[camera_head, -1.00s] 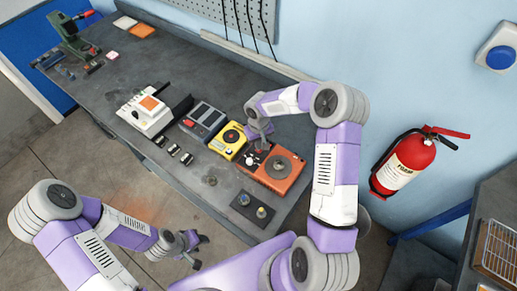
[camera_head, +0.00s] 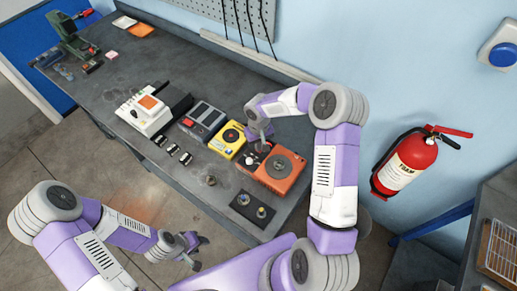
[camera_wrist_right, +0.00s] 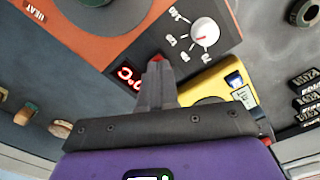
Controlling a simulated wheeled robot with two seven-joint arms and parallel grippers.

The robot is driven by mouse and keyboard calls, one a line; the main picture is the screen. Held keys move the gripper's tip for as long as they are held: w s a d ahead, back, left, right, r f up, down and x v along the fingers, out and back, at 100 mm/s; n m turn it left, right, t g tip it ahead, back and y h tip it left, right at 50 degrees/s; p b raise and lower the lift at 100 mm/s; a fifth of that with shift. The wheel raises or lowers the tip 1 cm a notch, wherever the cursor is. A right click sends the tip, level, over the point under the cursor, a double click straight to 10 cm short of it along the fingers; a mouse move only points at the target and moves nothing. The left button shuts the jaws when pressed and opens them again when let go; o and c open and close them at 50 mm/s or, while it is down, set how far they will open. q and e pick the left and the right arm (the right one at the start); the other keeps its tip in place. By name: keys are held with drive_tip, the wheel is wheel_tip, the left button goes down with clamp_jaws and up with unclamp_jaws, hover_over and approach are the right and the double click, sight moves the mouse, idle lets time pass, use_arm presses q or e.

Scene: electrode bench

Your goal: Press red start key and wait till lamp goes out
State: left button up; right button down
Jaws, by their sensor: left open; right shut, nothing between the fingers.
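The orange hot-plate-like device (camera_head: 292,184) stands near the bench's right end, with a round dark plate on top. In the right wrist view its dark panel (camera_wrist_right: 207,59) carries a white dial (camera_wrist_right: 205,32) and a lit red display (camera_wrist_right: 128,76). A small red key (camera_wrist_right: 157,58) shows right at the tips of my right gripper (camera_wrist_right: 157,66). The fingers are shut and empty and partly cover the key; I cannot tell if they touch or press it. My right gripper also shows in the head view (camera_head: 264,138). My left gripper (camera_head: 197,250) is open, off the bench's front edge. I cannot make out the lamp's state.
A yellow device (camera_head: 221,147) stands close left of the orange one, then a grey device (camera_head: 203,121) and a white one (camera_head: 144,117). A small dark plate with knobs (camera_head: 250,207) lies at the front. A fire extinguisher (camera_head: 405,165) hangs at right.

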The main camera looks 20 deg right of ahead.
drive_tip(key=shift+f, duration=0.25)
drive_tip(key=shift+r+p, duration=1.5)
drive_tip(key=shift+r, duration=1.6)
